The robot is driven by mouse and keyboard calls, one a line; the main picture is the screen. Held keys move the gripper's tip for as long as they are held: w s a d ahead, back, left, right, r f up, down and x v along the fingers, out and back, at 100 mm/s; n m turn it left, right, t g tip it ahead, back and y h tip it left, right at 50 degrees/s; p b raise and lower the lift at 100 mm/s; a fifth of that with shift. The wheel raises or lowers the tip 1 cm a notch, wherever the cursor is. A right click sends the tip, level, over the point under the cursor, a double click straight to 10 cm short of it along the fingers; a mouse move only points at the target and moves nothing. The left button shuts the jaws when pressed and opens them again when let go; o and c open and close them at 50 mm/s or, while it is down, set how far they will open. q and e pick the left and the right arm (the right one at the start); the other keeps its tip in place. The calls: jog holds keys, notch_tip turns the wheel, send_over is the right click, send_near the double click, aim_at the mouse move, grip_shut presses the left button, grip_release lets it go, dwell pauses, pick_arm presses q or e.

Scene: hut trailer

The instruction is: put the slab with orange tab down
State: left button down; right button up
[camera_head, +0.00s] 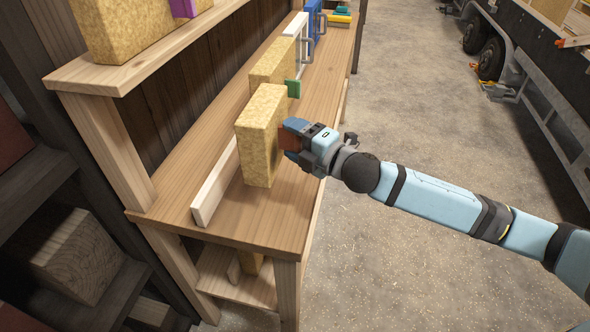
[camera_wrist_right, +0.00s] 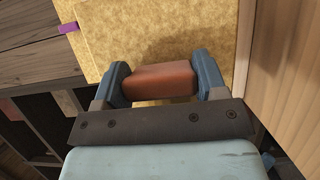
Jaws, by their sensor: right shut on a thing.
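The slab with orange tab (camera_head: 258,140) is a tan, speckled block standing upright at the near end of the wooden bench (camera_head: 262,221). Its orange tab faces my right gripper (camera_head: 290,138). In the right wrist view the gripper (camera_wrist_right: 160,84) is shut on the orange tab (camera_wrist_right: 158,80), one blue finger on each side, with the slab (camera_wrist_right: 185,35) behind it. The slab stands in front of a pale strip (camera_head: 216,183) on the bench. I cannot tell whether its bottom touches the bench top. My left gripper is not in view.
Behind it stands a similar slab with green tab (camera_head: 272,64). Farther back are a white panel (camera_head: 296,34), blue pieces (camera_head: 313,22) and stacked coloured pieces (camera_head: 340,18). A shelf (camera_head: 110,75) overhangs at left. Open floor (camera_head: 410,270) lies right of the bench.

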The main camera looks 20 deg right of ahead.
notch_tip(320, 180, down, 9)
jog(key=shift+f+b, duration=0.1)
jog(key=shift+b, duration=0.6)
jog(key=shift+f, duration=0.1)
jog(key=o, duration=1)
jog(key=shift+c, duration=0.2)
